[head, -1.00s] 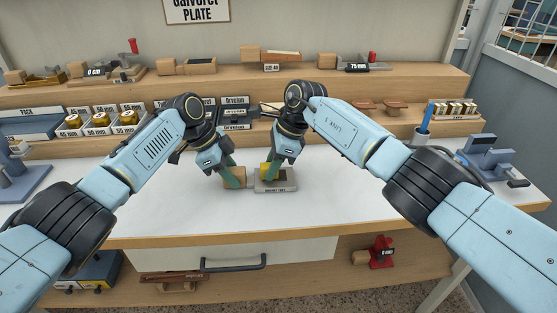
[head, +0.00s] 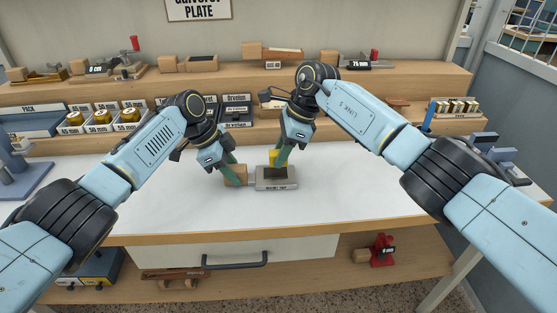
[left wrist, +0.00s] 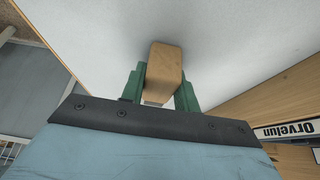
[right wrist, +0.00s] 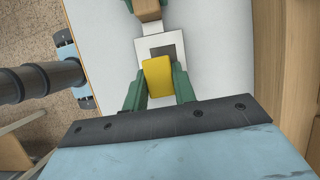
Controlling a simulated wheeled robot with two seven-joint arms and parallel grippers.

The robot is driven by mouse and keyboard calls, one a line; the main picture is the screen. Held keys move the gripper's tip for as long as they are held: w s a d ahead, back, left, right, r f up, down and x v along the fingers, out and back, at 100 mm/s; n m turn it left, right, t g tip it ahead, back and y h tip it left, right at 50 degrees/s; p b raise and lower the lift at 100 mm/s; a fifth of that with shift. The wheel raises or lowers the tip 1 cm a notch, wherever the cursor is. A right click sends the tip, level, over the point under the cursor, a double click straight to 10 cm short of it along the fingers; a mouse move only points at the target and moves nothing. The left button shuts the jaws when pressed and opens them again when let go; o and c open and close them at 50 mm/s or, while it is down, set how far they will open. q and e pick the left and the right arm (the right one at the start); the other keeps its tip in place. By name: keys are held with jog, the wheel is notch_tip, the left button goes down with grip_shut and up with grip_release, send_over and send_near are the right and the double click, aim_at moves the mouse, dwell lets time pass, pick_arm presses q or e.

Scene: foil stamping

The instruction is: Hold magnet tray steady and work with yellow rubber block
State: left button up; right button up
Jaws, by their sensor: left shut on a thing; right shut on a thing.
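The grey magnet tray (head: 276,184) sits on the white worktop, with a dark recess (right wrist: 164,52) in its top. A wooden block (head: 235,175) is at its left end, joined to it by a pale strip. My left gripper (head: 234,168) is shut on this wooden block, which also shows between the green fingers in the left wrist view (left wrist: 165,72). My right gripper (head: 280,158) is shut on the yellow rubber block (right wrist: 158,77), held above the tray; in the head view (head: 274,157) the fingers partly hide it.
A stepped wooden shelf (head: 330,82) behind the worktop carries boxes, spools and small tools. Blue-grey devices stand at both sides of the worktop. The front of the white worktop (head: 300,220) is clear.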

pick_arm(q)
jog(key=shift+d, duration=0.1)
pick_arm(e)
jog(key=shift+r, duration=2.45)
pick_arm(q)
jog(key=o, duration=1.1)
jog(key=shift+c, duration=0.2)
jog(key=v, duration=1.2)
